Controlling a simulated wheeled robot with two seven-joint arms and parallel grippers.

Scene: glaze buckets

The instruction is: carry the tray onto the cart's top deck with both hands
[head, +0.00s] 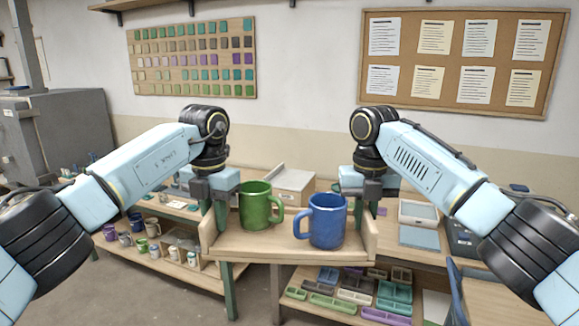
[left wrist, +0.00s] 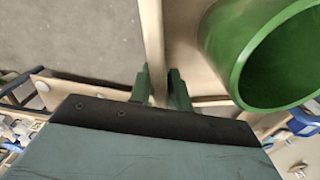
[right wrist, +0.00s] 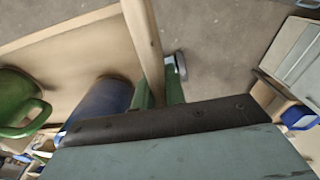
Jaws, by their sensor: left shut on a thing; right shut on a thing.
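The wooden tray (head: 285,248) is held up level in front of me in the head view. A green mug (head: 256,205) stands on its left part and a blue mug (head: 326,222) right of the middle. My left gripper (head: 214,210) is shut on the tray's left side wall, which also shows between the fingers in the left wrist view (left wrist: 153,45). My right gripper (head: 362,205) is shut on the right side wall, seen in the right wrist view (right wrist: 143,45). The fingertips are partly hidden. I cannot make out the cart for certain.
Behind and below the tray is a wooden workbench with a grey-topped box (head: 292,183). Small mugs (head: 140,245) stand on a low shelf at left. Coloured bins (head: 355,290) fill a shelf below the tray. Bare floor shows at lower left.

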